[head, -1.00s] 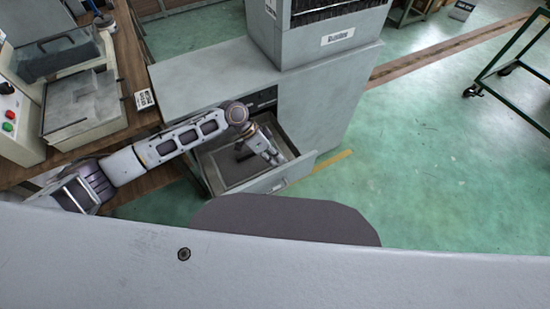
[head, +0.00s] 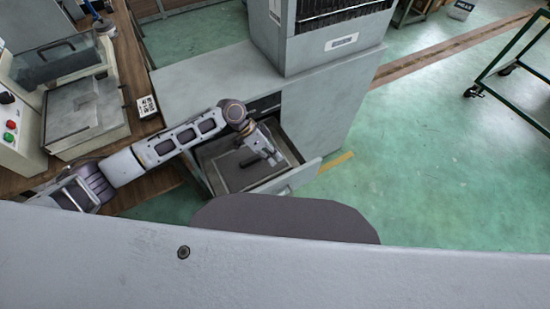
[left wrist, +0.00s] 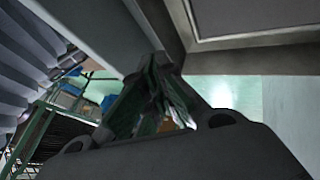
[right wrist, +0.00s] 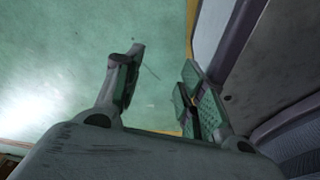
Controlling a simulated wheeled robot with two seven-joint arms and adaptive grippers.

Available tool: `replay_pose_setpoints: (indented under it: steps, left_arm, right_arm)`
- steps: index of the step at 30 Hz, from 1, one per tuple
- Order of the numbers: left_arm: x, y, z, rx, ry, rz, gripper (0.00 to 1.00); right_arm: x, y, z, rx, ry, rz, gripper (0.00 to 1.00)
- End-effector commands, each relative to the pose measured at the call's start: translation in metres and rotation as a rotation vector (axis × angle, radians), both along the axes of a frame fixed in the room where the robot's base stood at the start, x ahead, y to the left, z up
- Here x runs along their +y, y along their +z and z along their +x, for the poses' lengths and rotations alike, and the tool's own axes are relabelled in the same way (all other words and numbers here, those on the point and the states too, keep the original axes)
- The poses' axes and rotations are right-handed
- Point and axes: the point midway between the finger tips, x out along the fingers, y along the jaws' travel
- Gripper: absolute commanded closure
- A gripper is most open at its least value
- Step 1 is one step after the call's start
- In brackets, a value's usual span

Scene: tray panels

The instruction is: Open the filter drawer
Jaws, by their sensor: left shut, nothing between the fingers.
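The filter drawer stands pulled out of the grey cabinet in the head view. Its pale front panel (head: 293,179) faces the lower right, and its open tray (head: 227,178) shows a grey floor with a dark bar-shaped item. My left gripper (head: 277,161) is over the drawer, near the inner side of the front panel; I cannot tell if it touches. In the left wrist view the left fingers (left wrist: 160,92) are together and empty, beside a grey panel edge. My right gripper (right wrist: 163,85) is open and empty above green floor, and does not show in the head view.
The grey cabinet (head: 335,100) carries a tall grey unit (head: 310,50). A bench with a machine (head: 85,110) stands on the left. A green wheeled cart (head: 510,80) is at the right. The green floor (head: 440,170) between is clear.

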Motion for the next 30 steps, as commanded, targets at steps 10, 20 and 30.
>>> replay_pose_setpoints:
  steps: [10, 20, 30]
  left_arm:
    - [0.02, 0.027, 0.006, -0.002, 0.001, 0.002, 1.0]
    - [0.043, 0.06, 0.013, -0.001, 0.0, 0.001, 1.0]
    - [0.049, 0.068, 0.015, -0.001, 0.0, 0.001, 1.0]
  right_arm:
    - [-0.002, -0.001, -0.011, 0.013, 0.0, -0.003, 0.6]
    - [-0.004, 0.001, -0.008, 0.007, 0.001, -0.004, 0.6]
    - [-0.006, -0.001, -0.011, 0.013, 0.001, -0.007, 0.6]
